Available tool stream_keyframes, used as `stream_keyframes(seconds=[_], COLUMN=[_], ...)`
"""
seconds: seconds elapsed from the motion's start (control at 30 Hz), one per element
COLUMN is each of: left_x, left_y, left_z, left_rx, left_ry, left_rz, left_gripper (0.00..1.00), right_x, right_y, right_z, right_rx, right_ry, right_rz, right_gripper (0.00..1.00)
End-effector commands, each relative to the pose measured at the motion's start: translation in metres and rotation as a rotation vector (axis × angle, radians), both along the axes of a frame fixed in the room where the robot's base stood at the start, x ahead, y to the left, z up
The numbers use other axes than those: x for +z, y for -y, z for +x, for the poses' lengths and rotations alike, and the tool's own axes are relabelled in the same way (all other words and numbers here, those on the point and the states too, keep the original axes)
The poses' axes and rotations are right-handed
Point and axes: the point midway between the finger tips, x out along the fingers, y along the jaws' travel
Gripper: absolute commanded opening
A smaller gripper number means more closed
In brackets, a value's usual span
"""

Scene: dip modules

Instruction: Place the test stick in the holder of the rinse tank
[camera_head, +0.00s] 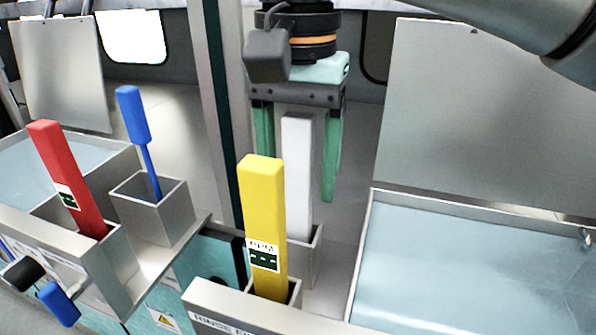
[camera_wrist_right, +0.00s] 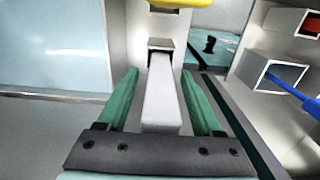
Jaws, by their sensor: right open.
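A white stick (camera_head: 298,165) stands upright behind the yellow stick, its lower end at a small grey holder (camera_head: 304,262). My right gripper (camera_head: 297,178) points down around it, one green finger on each side. In the right wrist view, the white stick (camera_wrist_right: 160,95) lies between the open fingers (camera_wrist_right: 158,74), with gaps at both sides, and runs to the holder opening (camera_wrist_right: 160,44). A yellow stick (camera_head: 263,205) with a label stands in a front holder on the tank edge marked "RINSE" (camera_head: 225,320). My left gripper is not in view.
A red stick (camera_head: 68,180) and a blue-handled tool (camera_head: 140,140) stand in holders at the left. A liquid-filled tank (camera_head: 470,265) is at the right, with a grey panel (camera_head: 485,110) behind it. A post (camera_head: 215,110) rises left of the gripper.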

Motion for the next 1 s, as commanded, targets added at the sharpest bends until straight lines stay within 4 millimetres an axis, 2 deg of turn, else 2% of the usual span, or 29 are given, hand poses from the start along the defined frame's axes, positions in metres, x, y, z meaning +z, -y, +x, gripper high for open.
stream_keyframes(seconds=[0.3,0.5,0.7,1.0], left_x=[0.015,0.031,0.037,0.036], left_y=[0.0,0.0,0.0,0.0], left_z=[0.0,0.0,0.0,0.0], left_rx=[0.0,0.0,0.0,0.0], left_ry=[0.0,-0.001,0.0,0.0], left_rz=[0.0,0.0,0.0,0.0], left_gripper=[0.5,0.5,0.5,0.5], right_x=[0.067,0.104,0.115,0.115], right_y=[-0.001,0.0,0.0,0.0], right_z=[0.0,0.0,-0.001,-0.001], right_rx=[0.0,0.0,0.002,0.002], right_ry=[0.002,0.001,-0.001,-0.001], right_rz=[0.003,-0.003,-0.002,-0.002], right_gripper=[0.67,0.67,0.67,0.67])
